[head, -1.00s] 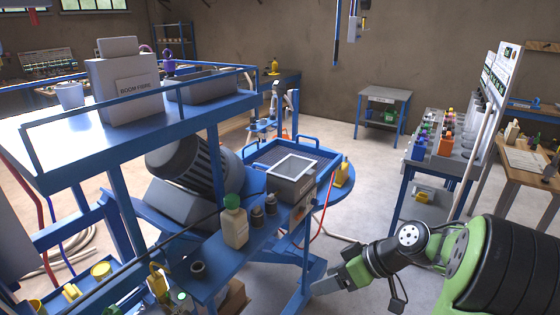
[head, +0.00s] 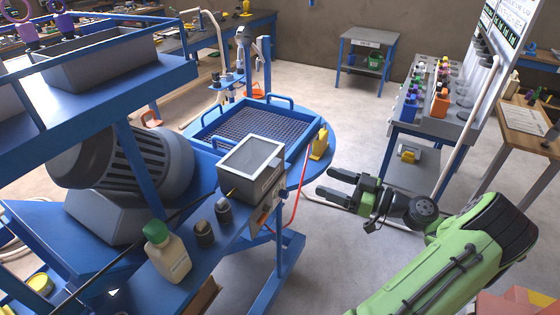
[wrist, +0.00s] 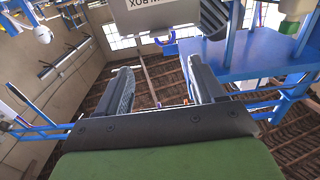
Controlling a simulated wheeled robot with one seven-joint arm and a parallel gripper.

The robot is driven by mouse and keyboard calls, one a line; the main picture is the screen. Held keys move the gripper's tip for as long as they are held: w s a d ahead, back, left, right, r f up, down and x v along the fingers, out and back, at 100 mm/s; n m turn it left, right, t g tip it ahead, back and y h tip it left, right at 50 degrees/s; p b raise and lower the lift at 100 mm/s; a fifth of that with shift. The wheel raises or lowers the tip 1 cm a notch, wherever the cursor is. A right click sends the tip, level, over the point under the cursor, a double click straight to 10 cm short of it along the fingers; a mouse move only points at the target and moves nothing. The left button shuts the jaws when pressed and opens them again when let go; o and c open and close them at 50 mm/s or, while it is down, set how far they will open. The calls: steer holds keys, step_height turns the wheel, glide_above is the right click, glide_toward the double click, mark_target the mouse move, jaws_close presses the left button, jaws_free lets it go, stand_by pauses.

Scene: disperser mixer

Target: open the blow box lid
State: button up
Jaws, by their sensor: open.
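The blow box is a small grey box (head: 247,180) on the blue bench, with a pale-framed top (head: 255,150). Whether the panel in that frame is a shut lid is hard to tell. In the wrist view the box (wrist: 155,18) is at the top edge, its label partly cut off and ending in "BOX". My gripper (head: 324,182) is to the right of the box, with its fingers pointing left towards it. In the wrist view my gripper (wrist: 158,78) is open with nothing between its fingers, apart from the box.
A blue-rimmed mesh tray (head: 250,125) lies behind the box. A green-capped bottle (head: 168,252) and two dark jars stand left of the box. A red hose (head: 298,195) hangs between box and gripper.

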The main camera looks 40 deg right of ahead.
mark_target(279, 165)
steer(key=x, duration=1.3)
steer(key=shift+w+a+f+p, duration=0.1)
steer(key=shift+w+p, duration=0.2)
steer(key=shift+c, duration=0.5)
jaws_close()
